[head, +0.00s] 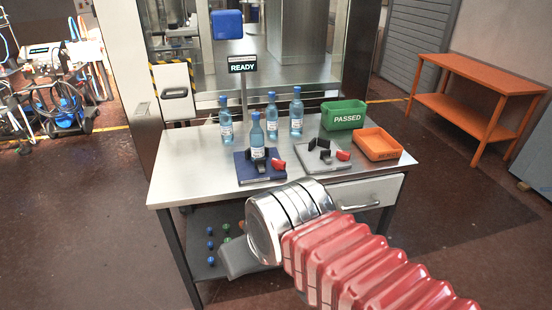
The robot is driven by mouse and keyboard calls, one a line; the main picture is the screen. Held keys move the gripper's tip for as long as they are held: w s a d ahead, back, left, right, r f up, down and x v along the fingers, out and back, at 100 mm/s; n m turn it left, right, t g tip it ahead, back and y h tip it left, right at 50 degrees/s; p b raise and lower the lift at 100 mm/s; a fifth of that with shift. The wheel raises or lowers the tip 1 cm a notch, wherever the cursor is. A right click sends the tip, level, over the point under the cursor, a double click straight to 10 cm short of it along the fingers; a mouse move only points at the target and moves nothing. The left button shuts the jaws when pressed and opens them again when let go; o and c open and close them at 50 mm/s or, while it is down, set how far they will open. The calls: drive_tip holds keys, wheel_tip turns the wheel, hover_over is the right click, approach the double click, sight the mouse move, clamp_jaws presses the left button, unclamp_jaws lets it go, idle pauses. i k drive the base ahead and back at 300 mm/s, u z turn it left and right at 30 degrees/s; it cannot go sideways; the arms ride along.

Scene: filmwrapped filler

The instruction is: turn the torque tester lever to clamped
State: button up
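Two small fixtures with black jaws and red levers stand on the steel table; I cannot tell which is the torque tester. The blue-based fixture (250,179) has a blue-capped bottle (257,137) upright between its jaws. Its red lever (279,164) is at the right side of its base. The grey-based fixture (318,167) has empty jaws, with a red lever (343,155) at its right. I cannot read either lever's setting. My red-sleeved arm with its silver joint fills the lower right, in front of the table; my gripper's fingers do not show.
Several blue bottles (296,113) stand behind the fixtures. A green PASSED bin (343,117) and an orange bin (377,143) are at the table's right. A READY sign (243,65) stands behind. An orange bench (480,85) is at the right.

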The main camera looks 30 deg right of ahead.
sight(278, 164)
drive_tip(key=i, duration=0.95)
drive_tip(key=z, duration=0.05)
